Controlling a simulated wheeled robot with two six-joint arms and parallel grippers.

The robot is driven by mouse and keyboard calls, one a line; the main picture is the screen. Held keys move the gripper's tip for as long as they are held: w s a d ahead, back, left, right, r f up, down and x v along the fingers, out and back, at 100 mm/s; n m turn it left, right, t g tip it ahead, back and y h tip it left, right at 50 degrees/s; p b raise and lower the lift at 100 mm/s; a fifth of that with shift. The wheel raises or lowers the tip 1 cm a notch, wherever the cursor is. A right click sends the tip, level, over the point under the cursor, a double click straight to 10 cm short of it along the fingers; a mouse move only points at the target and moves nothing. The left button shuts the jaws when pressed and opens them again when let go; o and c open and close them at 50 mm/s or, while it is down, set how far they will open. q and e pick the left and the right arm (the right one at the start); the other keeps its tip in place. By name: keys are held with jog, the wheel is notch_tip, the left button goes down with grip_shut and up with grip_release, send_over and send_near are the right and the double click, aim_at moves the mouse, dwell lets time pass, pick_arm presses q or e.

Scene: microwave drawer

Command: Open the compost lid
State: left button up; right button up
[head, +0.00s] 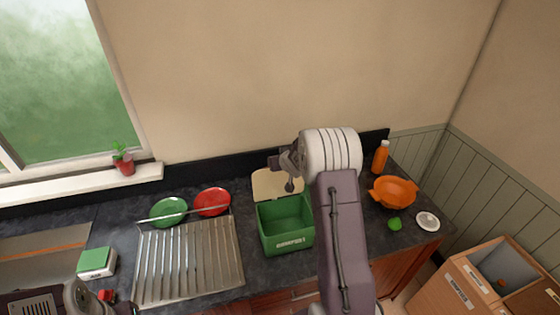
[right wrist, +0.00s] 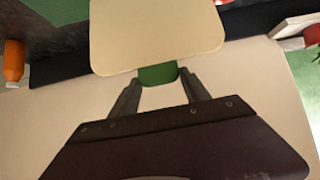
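The green compost bin (head: 286,226) stands on the dark counter, to the right of the drying rack. Its cream lid (head: 270,184) is raised, tilted back toward the wall, and the inside of the bin shows. My right gripper (head: 288,176) is just beside the raised lid at its upper right. In the right wrist view the cream lid (right wrist: 155,35) fills the top middle, beyond the fingertips of my right gripper (right wrist: 160,85). My left gripper (head: 100,298) is at the bottom left, partly cut off.
A metal drying rack (head: 188,262) with a green plate (head: 168,211) and a red plate (head: 213,201) is left of the bin. An orange pot (head: 394,192), orange bottle (head: 380,157) and white lid (head: 427,221) are at right.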

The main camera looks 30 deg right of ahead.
jog(key=o, duration=0.4)
jog(key=shift+c, duration=0.2)
jog(key=shift+s, duration=0.1)
jog(key=shift+s+a+r, duration=0.1)
jog(key=v, duration=0.9)
